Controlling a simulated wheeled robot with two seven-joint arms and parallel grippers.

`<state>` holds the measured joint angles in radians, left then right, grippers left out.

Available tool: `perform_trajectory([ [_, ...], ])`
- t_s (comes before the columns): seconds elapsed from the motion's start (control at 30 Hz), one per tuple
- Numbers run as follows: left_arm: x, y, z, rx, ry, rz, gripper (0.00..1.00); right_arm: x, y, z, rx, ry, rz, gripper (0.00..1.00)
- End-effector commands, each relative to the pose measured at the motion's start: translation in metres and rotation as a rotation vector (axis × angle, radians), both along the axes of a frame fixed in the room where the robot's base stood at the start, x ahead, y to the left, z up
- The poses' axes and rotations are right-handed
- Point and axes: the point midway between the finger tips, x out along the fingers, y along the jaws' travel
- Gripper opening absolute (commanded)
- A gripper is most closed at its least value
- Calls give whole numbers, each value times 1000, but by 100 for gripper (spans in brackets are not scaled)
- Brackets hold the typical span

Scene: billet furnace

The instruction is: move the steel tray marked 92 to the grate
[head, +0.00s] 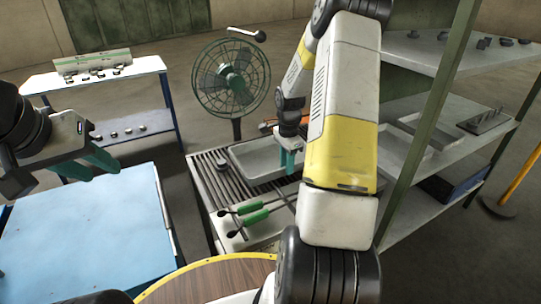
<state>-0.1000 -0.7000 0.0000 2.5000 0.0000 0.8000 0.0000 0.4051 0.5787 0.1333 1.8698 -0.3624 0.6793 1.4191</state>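A grey steel tray (240,158) is at the slatted grate (207,188), over its far part. I cannot read a number on it, and cannot tell whether it rests fully on the slats. My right gripper (289,163) points down at the tray's right side, its teal fingers at or just over the rim. My forearm hides part of that area, and whether the fingers grip the rim is unclear. My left gripper (97,168) is empty above the blue table, its teal fingers apart.
A fan (231,78) stands behind. Shelves on the right hold other trays (430,130) and a dark rack (484,121). The blue table (90,230) is clear.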

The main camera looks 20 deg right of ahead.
Motion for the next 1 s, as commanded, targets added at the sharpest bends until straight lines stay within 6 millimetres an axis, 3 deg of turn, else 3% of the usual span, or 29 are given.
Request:
perform_trajectory([
  [0.4, 0, 0, 0, 0, 0, 0, 36, 1, 1, 86, 0, -5, 2, 25],
  [0.67, 0, 0, 0, 0, 0, 0, 36, -1, 2, 114, 0, -6, 11, 25],
  [0.77, 0, 0, 0, 0, 0, 0, 36, -6, 12, 133, -4, -31, 73, 25],
  [0.87, 0, 0, 0, 0, 0, 0, 36, -22, 32, 166, -14, -86, 211, 25],
  [1.0, 0, 0, 0, 0, 0, 0, 36, -60, 71, 217, -40, -189, 489, 25],
])
